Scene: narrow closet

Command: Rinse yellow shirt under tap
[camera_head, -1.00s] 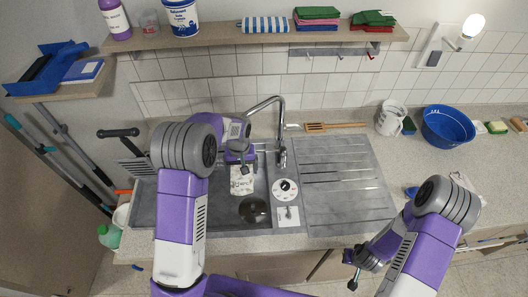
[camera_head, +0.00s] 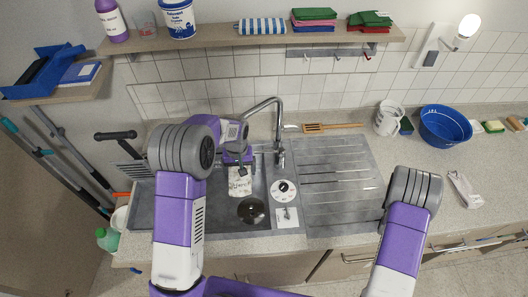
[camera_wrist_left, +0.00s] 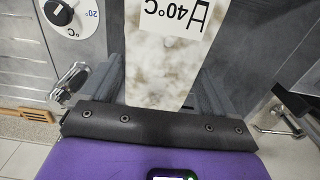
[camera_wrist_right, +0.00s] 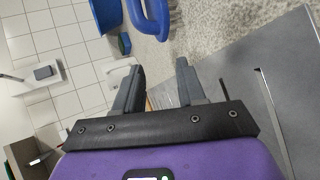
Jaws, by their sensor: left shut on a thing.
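My left gripper (camera_head: 238,160) is over the left basin of the grey sink (camera_head: 205,221). It is shut on a whitish, brown-mottled cloth (camera_head: 240,184) with a "40°C" label. The cloth hangs between the fingers and also shows in the left wrist view (camera_wrist_left: 165,75); it looks off-white, not clearly yellow. The chrome tap (camera_head: 281,125) stands just right of the gripper, its spout arching over that side. I see no running water. My right gripper (camera_wrist_right: 158,88) is open and empty above the counter; its own arm hides it in the head view.
A dial (camera_head: 284,190) sits right of the basin, and a dark round piece (camera_head: 251,210) lies in it. The drainboard (camera_head: 340,185) is bare. A pale rag (camera_head: 465,190) lies right.

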